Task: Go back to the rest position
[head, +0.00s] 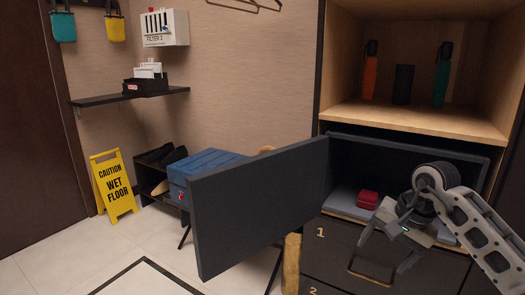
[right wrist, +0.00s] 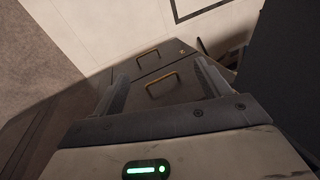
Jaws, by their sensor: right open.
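My right gripper (head: 386,243) is in front of the open minibar compartment (head: 345,207) at the right of the head view. Its fingers are apart and nothing is between them. In the right wrist view its two fingers (right wrist: 165,92) frame the dark drawer fronts and a brass handle below. A red box (head: 368,199) lies inside the compartment, left of my right wrist. The dark minibar door (head: 262,205) stands wide open toward the left. My left gripper does not show.
Drawers with brass handles (head: 370,277) are under the compartment. A blue case (head: 205,165) stands behind the door. A yellow wet floor sign (head: 113,186) is at the left. The tiled floor (head: 60,262) at front left is clear.

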